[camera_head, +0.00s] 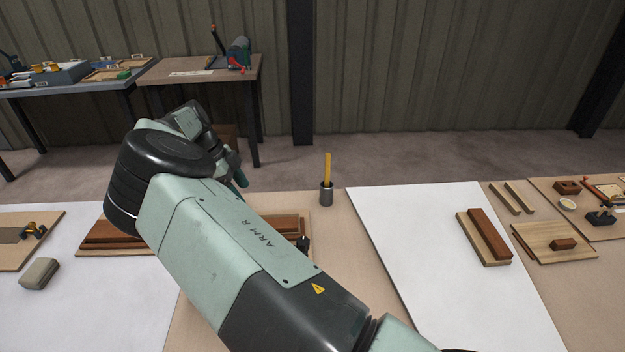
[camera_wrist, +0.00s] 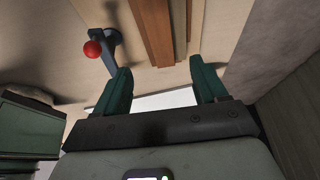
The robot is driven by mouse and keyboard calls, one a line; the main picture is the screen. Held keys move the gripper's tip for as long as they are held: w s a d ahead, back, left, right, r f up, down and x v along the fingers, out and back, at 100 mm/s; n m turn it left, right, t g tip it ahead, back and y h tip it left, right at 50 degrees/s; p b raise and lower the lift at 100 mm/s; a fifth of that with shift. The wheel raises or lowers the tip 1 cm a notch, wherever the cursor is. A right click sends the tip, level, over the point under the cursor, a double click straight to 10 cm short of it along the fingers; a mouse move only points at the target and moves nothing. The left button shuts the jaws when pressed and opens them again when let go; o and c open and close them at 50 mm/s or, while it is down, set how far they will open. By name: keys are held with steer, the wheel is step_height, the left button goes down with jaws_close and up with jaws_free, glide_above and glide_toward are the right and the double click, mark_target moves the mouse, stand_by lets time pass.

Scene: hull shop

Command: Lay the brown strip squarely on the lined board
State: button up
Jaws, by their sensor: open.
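In the head view a brown strip (camera_head: 489,234) lies lengthwise along the right side of a pale board (camera_head: 472,243) on the right white sheet; I cannot make out lines on that board. My gripper (camera_wrist: 162,88) is open and empty in the wrist view, with its green fingers apart. Beyond the fingertips in that view is a long brown piece (camera_wrist: 153,30) with paler strips beside it. In the head view my arm hides most of the gripper and part of a left board (camera_head: 95,254) bearing brown lengths (camera_head: 115,232).
A grey clamp-like fitting with a red ball (camera_wrist: 92,49) stands left of the brown piece in the wrist view. A grey block (camera_head: 39,273) lies at left. A small brown block (camera_head: 563,244) sits at right. The white sheet (camera_head: 440,300) is clear in front.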

steer(key=s+d+r+n+y, duration=0.3)
steer(key=d+r+y, duration=0.1)
steer(key=d+r, duration=1.35)
steer(key=s+d+r+n+t+y, duration=0.1)
steer(key=s+d+r+n, duration=0.25)
steer(key=s+r, duration=0.5)
steer(key=s+d+r+n+t+y, duration=0.1)
steer(key=s+d+r+n+t, duration=0.3)
steer(key=s, duration=0.7)
steer(key=s+n+h, duration=0.1)
steer(key=s+n, duration=0.7)
steer(key=s, duration=0.5)
steer(key=shift+s+f+t+h, duration=0.2)
steer(key=shift+s+t+h, duration=0.05)
steer(key=shift+t+h, duration=0.05)
